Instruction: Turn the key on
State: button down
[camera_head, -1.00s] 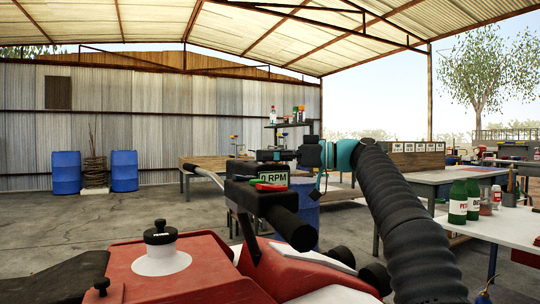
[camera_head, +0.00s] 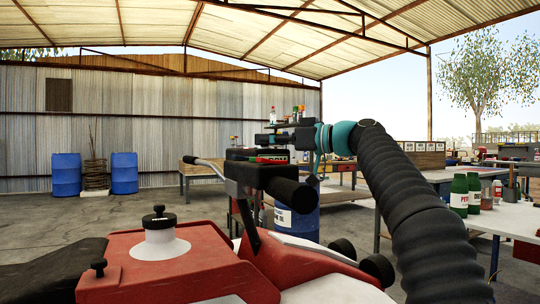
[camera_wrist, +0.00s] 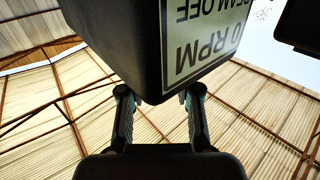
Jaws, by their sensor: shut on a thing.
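No key can be made out in the head view. My gripper (camera_head: 272,139) reaches in from the right, just above and behind the box. In the wrist view the box (camera_wrist: 105,45) fills the upper middle, with its display reading "0 RPM" and "BEAM OFF" upside down. The fingers of my gripper (camera_wrist: 158,95) stand apart at the box's lower edge. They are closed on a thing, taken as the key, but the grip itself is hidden.
A black handlebar grip (camera_head: 290,194) juts out below the box. A fuel cap (camera_head: 160,218) stands on the machine. A blue drum (camera_head: 300,220) and work tables (camera_head: 500,220) with green bottles (camera_head: 460,190) lie beyond on the right. Open floor lies at the left.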

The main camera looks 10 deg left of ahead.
jog(key=shift+s+a+f+m+t+h+b, duration=0.1)
jog(key=shift+m+t+h+b, duration=0.05)
jog(key=shift+m+t+b, duration=0.3)
jog(key=shift+s+f+m+t+h+b, duration=0.15)
jog(key=shift+m+t+b, duration=0.1)
jog(key=shift+t, duration=0.3)
jog(key=shift+w+r+m+t, duration=0.2)
jog(key=shift+m+t, duration=0.1)
jog(key=shift+t, duration=0.2)
jog(key=c, duration=0.8)
grip_release()
jog(key=shift+s, duration=0.1)
jog(key=v, duration=1.2)
jog(key=shift+r, duration=0.25)
